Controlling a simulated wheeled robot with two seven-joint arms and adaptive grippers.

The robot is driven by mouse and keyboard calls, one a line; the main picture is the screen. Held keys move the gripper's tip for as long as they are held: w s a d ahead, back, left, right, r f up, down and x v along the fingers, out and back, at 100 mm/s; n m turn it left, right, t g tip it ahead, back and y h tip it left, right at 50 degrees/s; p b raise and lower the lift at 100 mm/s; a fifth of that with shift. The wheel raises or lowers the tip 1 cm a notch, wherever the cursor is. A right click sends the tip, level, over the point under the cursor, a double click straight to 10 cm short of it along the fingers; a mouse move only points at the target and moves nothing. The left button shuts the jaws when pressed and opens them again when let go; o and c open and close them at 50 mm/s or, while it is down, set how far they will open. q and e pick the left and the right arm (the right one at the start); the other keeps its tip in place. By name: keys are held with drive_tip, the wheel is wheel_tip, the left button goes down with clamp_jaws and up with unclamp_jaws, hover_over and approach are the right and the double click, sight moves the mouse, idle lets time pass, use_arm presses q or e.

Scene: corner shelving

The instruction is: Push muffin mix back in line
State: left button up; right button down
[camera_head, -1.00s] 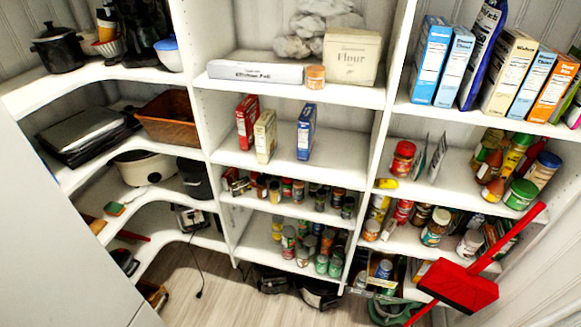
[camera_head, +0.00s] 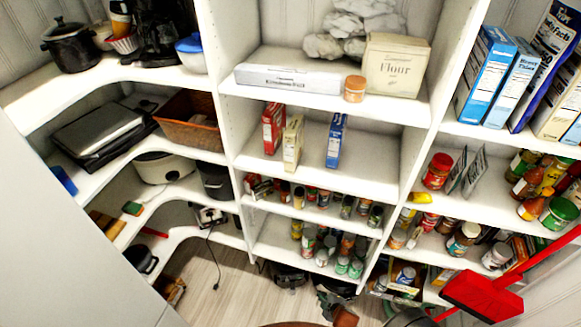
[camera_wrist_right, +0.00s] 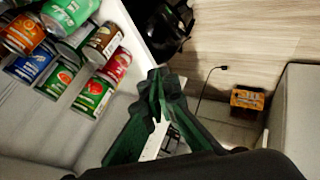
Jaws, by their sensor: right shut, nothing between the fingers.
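Three small boxes stand upright on the middle shelf (camera_head: 360,172) of the centre unit: a red box (camera_head: 273,128), a cream box (camera_head: 292,143) and a blue box (camera_head: 336,140). The cream box stands nearer the front edge than the red one beside it. Their labels are too small to tell which is the muffin mix. My right gripper (camera_head: 334,291) is low at the bottom of the head view, well below these boxes. In the right wrist view its dark green fingers (camera_wrist_right: 156,92) are together and empty. My left gripper is not in view.
Cans (camera_wrist_right: 60,60) stand close to my right gripper in the wrist view. Above the boxes are a flour bag (camera_head: 396,66) and a long white carton (camera_head: 288,76). Jars fill the lower shelves. A red dustpan (camera_head: 482,296) is at lower right. The boxes' shelf has free room at right.

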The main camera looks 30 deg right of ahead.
sight(286, 167)
drive_tip(key=w+r+n+t+p, duration=0.15)
drive_tip(key=w+r, duration=0.35)
drive_tip(key=r, duration=0.5)
drive_tip(key=w+r+n+t+p, duration=0.15)
drive_tip(key=w+r, duration=0.35)
drive_tip(key=r, duration=0.6)
drive_tip(key=w+a+r+n+t+p, duration=0.2)
drive_tip(key=r+n+t, duration=0.15)
drive_tip(key=r, duration=1.35)
drive_tip(key=w+a+r+n+t+p, duration=0.15)
drive_tip(key=r+t, duration=0.25)
drive_tip(key=r, duration=1.2)
drive_tip(key=shift+n+g, duration=0.25)
drive_tip(key=shift+n, duration=0.15)
drive_tip(key=w+d+p, duration=0.1)
drive_tip(key=w, duration=0.2)
drive_tip(key=w+d, duration=0.1)
drive_tip(key=w, duration=0.3)
drive_tip(key=w+d+p, duration=0.1)
drive_tip(key=w, duration=0.3)
drive_tip(key=shift+w+r+p, duration=0.15)
drive_tip(key=shift+r+p, duration=0.2)
drive_tip(key=shift+w+d, duration=0.2)
drive_tip(key=shift+d, duration=0.1)
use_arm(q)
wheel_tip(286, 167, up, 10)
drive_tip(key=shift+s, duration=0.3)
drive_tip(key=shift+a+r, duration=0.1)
